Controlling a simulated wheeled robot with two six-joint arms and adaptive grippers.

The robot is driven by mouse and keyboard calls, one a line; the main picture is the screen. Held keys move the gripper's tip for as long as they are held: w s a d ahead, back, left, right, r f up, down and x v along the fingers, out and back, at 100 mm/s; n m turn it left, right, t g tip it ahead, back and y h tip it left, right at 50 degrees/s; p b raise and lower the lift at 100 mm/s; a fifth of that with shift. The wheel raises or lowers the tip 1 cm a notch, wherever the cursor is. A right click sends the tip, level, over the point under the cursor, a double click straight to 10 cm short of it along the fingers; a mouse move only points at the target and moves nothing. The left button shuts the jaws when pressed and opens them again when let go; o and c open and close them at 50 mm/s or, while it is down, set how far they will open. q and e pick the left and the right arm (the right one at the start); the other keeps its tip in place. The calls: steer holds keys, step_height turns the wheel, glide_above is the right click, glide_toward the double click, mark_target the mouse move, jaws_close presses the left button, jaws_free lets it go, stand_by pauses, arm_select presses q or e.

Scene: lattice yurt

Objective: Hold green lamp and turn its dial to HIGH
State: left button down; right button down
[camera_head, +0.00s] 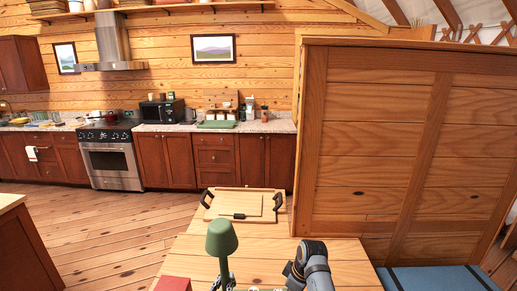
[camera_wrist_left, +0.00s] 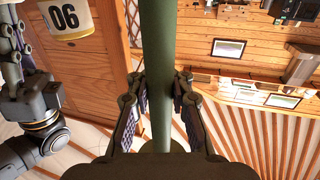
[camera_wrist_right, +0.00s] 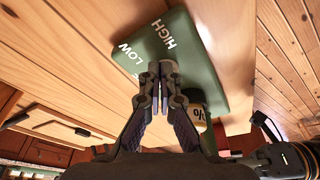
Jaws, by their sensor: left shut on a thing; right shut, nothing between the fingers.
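The green lamp's shade (camera_head: 221,238) stands upright at the front of the table in the head view. My left gripper (camera_wrist_left: 159,92) is shut around the lamp's green stem (camera_wrist_left: 157,45). The lamp's green base (camera_wrist_right: 182,58) in the right wrist view carries the words LOW and HIGH; another marking is partly covered. My right gripper (camera_wrist_right: 160,82) is shut and empty, with its fingertips over the base beside the lettering. In the head view, the right arm's tip runs out of the bottom edge.
On the wooden table (camera_head: 262,265) lie a board with black handles (camera_head: 242,203) and a red block (camera_head: 173,284). A tall wooden partition (camera_head: 375,140) stands at the right.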

steer(key=shift+s+a, duration=0.45)
steer(key=shift+s, duration=0.25)
stand_by(0.6)
steer(key=shift+s+d, duration=0.3)
step_height(320, 180, up, 6)
stand_by(0.5)
steer(key=shift+w+d+f, duration=0.25)
steer(key=shift+w+f, duration=0.05)
steer(key=shift+f, duration=0.7)
steer(key=shift+w+d+f, duration=0.25)
steer(key=shift+w+f, duration=0.05)
steer(key=shift+f, duration=0.7)
steer(key=shift+w+d+f, duration=0.25)
steer(key=shift+w+f, duration=0.05)
steer(key=shift+f, duration=0.7)
steer(key=shift+w+a, duration=0.1)
steer(key=shift+a, duration=0.5)
